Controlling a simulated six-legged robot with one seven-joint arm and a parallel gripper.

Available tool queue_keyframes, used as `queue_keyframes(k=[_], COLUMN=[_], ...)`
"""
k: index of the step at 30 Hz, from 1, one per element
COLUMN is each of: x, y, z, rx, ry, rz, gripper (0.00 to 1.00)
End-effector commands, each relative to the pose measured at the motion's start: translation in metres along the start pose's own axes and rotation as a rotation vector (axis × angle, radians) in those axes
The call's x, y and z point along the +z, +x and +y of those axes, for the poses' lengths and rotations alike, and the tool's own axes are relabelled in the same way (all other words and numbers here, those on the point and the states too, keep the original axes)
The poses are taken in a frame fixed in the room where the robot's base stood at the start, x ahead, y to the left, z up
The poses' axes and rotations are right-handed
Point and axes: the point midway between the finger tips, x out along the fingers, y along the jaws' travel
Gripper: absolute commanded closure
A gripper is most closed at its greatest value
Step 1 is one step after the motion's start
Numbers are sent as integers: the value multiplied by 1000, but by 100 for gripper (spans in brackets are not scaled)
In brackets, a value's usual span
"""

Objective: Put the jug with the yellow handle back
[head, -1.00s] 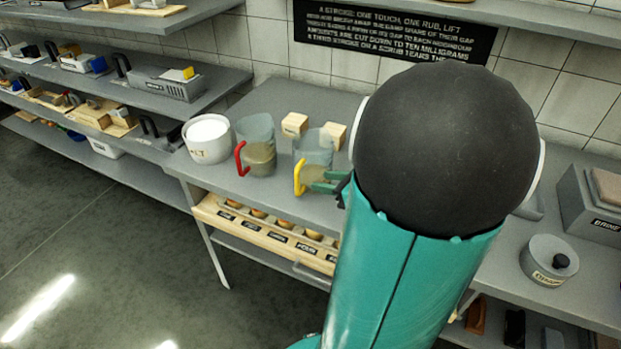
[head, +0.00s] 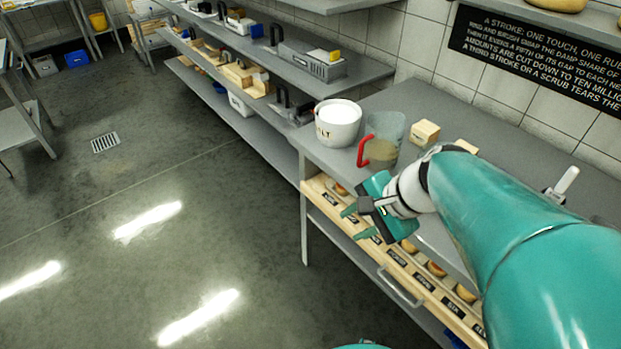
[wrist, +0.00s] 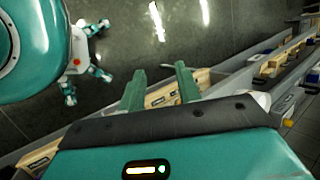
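The jug with the yellow handle does not show in either view now; my arm covers the part of the counter where it stood in the earlier head view. My gripper (head: 357,222) is in front of the counter edge, near the wooden rack, with its two green fingers apart. It also shows in the wrist view (wrist: 160,70), open with nothing between the fingers. A clear jug with a red handle (head: 382,146) stands upright on the grey counter (head: 394,92), behind and above my gripper.
A white tub (head: 338,124) stands left of the red-handled jug. A wooden block (head: 425,132) is to its right. Stocked shelves (head: 300,60) stand at the back. The floor (head: 190,220) at left is clear.

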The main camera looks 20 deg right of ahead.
Motion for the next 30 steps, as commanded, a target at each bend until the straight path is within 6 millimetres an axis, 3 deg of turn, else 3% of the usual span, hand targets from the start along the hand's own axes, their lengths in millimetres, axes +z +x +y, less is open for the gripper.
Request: queue_keyframes(k=[1, 6, 12, 16, 30], x=[18, 56, 79, 83, 82], y=[0, -11, -27, -32, -32], z=[-3, -8, -19, -22, -22], rx=[49, 197, 284, 302, 303], ry=[-180, -769, -1232, -1323, -1319], rz=[28, 152, 280, 310, 310], gripper=[66, 66, 66, 66, 66])
